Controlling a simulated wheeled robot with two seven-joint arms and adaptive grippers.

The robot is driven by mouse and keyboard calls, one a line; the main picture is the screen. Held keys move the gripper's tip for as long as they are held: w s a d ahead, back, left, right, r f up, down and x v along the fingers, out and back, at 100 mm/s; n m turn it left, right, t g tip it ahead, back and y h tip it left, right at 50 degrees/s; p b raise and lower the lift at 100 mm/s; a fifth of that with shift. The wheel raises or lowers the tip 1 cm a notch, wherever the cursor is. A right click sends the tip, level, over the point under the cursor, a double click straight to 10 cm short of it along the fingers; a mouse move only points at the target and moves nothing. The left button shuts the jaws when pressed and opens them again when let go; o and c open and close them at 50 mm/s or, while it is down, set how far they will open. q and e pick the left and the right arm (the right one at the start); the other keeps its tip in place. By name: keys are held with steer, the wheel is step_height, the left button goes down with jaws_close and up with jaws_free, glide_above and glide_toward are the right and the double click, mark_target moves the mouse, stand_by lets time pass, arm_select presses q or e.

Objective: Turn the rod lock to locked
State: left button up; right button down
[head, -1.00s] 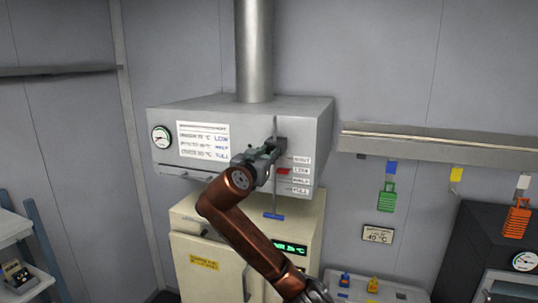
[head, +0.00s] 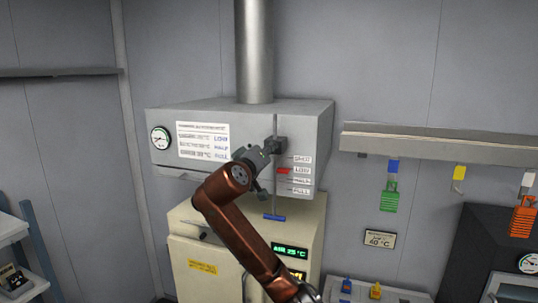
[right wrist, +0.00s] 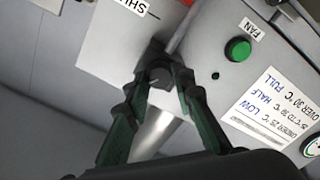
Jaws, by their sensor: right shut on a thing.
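The rod lock (head: 279,144) is a dark block with a knob on the vertical rod at the front of the grey hood. My right gripper (head: 262,158) reaches up to it from the lower left in the head view. In the right wrist view the dark round lock knob (right wrist: 160,76) sits between the green fingertips (right wrist: 161,84), which are shut on it. Whether the lock is locked cannot be read. The rod (head: 275,205) hangs down to a blue handle (head: 273,218). A red pointer (head: 283,171) is beside the LOW label. My left gripper is not in view.
The grey hood (head: 165,174) has a gauge (head: 161,138) and a printed chart (head: 203,140). A cream oven (head: 195,255) stands below. A green fan button (right wrist: 238,50) is right of the fingers in the right wrist view.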

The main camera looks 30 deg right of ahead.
steer(key=shift+n+b, duration=0.45)
steer(key=shift+n, duration=3.05)
steer(key=c, duration=1.7)
jaws_free()
steer(key=shift+w+a, duration=0.1)
steer(key=shift+o, duration=0.2)
